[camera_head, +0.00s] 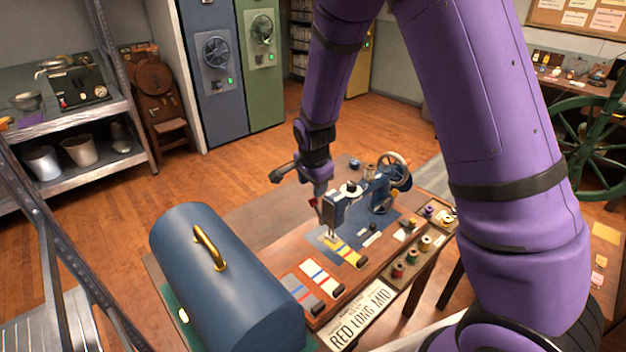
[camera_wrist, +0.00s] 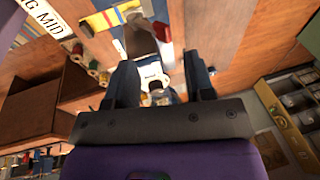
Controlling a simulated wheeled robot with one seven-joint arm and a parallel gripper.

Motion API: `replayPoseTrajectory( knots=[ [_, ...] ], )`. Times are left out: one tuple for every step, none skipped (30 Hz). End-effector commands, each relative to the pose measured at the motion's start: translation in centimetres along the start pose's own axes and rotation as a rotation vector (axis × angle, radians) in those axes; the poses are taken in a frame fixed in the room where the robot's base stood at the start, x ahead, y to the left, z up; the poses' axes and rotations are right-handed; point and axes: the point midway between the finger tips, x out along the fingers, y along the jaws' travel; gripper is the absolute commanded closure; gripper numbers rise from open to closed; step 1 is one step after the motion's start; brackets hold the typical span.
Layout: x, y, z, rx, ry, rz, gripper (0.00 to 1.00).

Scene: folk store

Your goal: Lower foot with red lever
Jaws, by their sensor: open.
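A blue sewing machine (camera_head: 352,191) stands on the wooden table, with a light handwheel at its right end. A small red lever (camera_head: 313,203) shows at the left end of its head. The foot (camera_head: 331,235) is small below the head, over striped cloth; I cannot tell its height. My gripper (camera_head: 321,189) is open, just above and behind the left end of the head, close to the lever. In the wrist view, the two fingers of my gripper (camera_wrist: 161,82) are apart, with parts of the machine between and beyond them. A blurred reddish patch (camera_wrist: 167,54) there may be the lever.
A blue domed cover with a brass handle (camera_head: 212,250) stands at the table's left. Striped cloth swatches (camera_head: 312,286) and a sign reading "RED LONG MID" (camera_head: 360,318) lie in front. Thread spools (camera_head: 411,257) sit in a tray at right.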

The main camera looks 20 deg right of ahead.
Motion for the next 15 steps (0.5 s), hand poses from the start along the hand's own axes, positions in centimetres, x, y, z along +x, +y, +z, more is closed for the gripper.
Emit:
replayPoseTrajectory(
  knots=[
    [0.4,0.1,0.0,0.0,0.0,0.002,0.51],
    [0.7,0.1,0.0,0.0,-0.001,0.003,0.51],
    [0.9,0.1,0.0,0.0,-0.001,0.003,0.51],
    [1.1,0.1,0.0,0.0,-0.001,0.002,0.51],
    [1.3,0.1,0.0,0.0,0.0,0.002,0.51],
    [1.6,0.0,0.0,0.0,0.0,0.001,0.51],
    [1.8,0.0,0.0,0.0,0.0,0.002,0.51],
    [2.0,0.1,0.0,0.0,0.0,0.002,0.51],
    [2.3,0.1,0.0,0.0,0.0,0.003,0.51],
    [2.5,0.1,0.0,0.0,0.0,0.003,0.51],
    [2.7,0.1,0.0,0.001,0.0,0.002,0.51],
    [2.9,0.0,0.0,0.001,0.0,0.002,0.51],
    [3.1,0.0,0.0,0.001,-0.001,0.001,0.51],
    [3.4,0.0,0.0,0.001,-0.001,0.001,0.51],
    [3.6,0.0,0.0,0.001,-0.001,0.002,0.51]
  ],
)
